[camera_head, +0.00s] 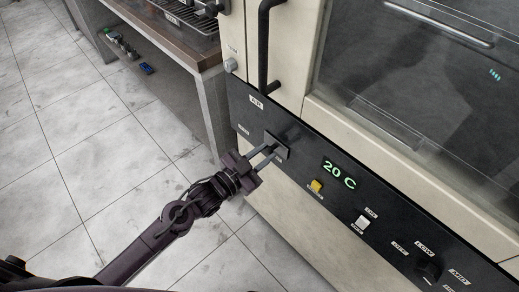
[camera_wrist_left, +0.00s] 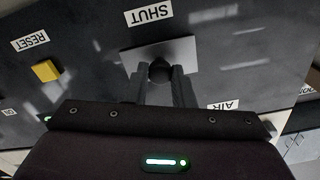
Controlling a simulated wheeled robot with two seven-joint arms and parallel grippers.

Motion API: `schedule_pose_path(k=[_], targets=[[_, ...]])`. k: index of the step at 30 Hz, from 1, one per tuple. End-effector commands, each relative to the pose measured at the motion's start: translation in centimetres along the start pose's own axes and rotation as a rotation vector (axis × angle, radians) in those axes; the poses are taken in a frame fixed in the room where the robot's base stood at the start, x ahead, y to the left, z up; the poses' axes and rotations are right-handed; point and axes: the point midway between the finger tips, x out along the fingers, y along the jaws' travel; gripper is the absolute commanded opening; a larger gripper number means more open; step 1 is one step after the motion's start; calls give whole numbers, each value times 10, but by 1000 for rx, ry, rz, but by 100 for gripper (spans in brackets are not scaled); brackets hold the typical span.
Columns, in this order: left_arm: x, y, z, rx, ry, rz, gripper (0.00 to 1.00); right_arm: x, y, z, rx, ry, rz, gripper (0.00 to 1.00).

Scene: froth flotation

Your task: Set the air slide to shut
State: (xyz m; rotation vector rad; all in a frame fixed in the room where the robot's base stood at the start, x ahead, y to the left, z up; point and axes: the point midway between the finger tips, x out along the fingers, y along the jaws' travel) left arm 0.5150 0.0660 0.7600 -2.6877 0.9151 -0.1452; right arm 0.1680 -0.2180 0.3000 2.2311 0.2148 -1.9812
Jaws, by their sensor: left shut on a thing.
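The air slide (camera_head: 284,152) is a grey plate on the black control panel, left of the green 20 C display. In the left wrist view the plate (camera_wrist_left: 135,58) carries a dark round knob (camera_wrist_left: 160,69). The SHUT label (camera_wrist_left: 148,13) shows upside down above the plate, and the AIR label (camera_wrist_left: 224,105) lies at its lower right. My left gripper (camera_head: 272,147) is at the slide, its two fingers (camera_wrist_left: 163,80) closed on either side of the knob. The fingers partly hide the knob and the plate's lower edge. My right gripper is out of view.
A yellow reset button (camera_head: 316,186), a white switch (camera_head: 362,222) and a black dial (camera_head: 428,268) sit along the panel to the right. A black vertical handle (camera_head: 265,45) stands above the slide.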

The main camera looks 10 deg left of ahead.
Motion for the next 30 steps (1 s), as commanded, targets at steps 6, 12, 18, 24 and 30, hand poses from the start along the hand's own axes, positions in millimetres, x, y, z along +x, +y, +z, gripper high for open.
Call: schedule_pose_path(k=[6,12,18,24,30], targets=[[0,5,0,-5,2,12,40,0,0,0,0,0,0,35],[0,4,0,-4,2,8,44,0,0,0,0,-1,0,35],[-7,3,1,-4,0,8,44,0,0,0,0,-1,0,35],[-41,4,2,-4,-2,10,44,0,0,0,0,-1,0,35],[-69,4,1,-4,-1,9,44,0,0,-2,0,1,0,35]])
